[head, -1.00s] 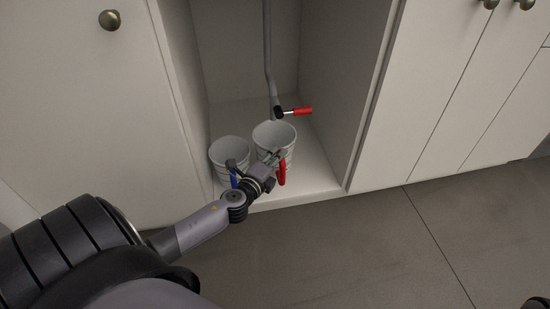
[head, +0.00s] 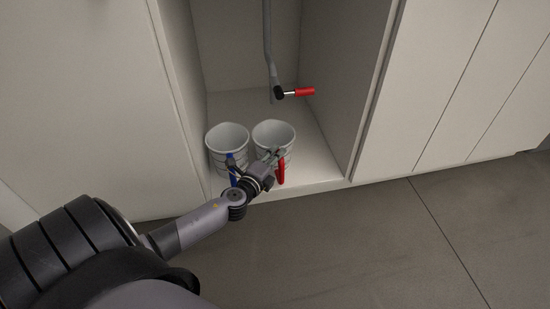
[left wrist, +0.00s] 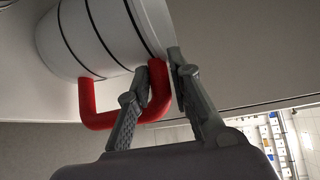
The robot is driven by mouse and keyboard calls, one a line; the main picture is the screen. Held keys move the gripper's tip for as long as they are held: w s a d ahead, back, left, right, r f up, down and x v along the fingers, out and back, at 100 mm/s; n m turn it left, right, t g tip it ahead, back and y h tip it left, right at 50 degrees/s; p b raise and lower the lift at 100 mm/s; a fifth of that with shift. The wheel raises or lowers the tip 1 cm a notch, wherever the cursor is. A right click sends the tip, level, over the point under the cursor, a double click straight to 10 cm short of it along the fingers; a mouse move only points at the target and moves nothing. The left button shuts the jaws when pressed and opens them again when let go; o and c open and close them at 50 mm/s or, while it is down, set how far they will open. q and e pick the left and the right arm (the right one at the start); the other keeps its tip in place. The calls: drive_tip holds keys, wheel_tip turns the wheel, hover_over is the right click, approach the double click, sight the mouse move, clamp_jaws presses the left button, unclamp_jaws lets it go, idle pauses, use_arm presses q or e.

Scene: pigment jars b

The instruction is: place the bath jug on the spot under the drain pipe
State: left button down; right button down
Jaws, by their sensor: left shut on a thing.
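The white jug with dark bands and a red handle (head: 273,132) is inside the open cabinet, looking upright, to the right of a similar jug with a blue handle (head: 227,138). My left gripper (head: 273,157) is shut on the red handle at the jug's front. The left wrist view shows the red handle (left wrist: 102,120) between my two fingers (left wrist: 168,62). The grey drain pipe (head: 268,50) hangs behind and above the red-handled jug. Its lower end carries a red valve lever (head: 304,91). I cannot tell whether the held jug touches the cabinet floor. My right gripper is out of view.
The cabinet floor (head: 316,150) is clear to the right of the held jug and behind both jugs. The blue-handled jug stands close on the left. Side walls (head: 345,80) bound the space. A grey tiled floor (head: 340,240) lies in front.

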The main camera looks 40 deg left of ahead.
use_arm(q)
drive_tip(key=c, duration=1.4)
unclamp_jaws()
drive_tip(key=shift+c, duration=0.2)
drive_tip(key=shift+r, duration=0.1)
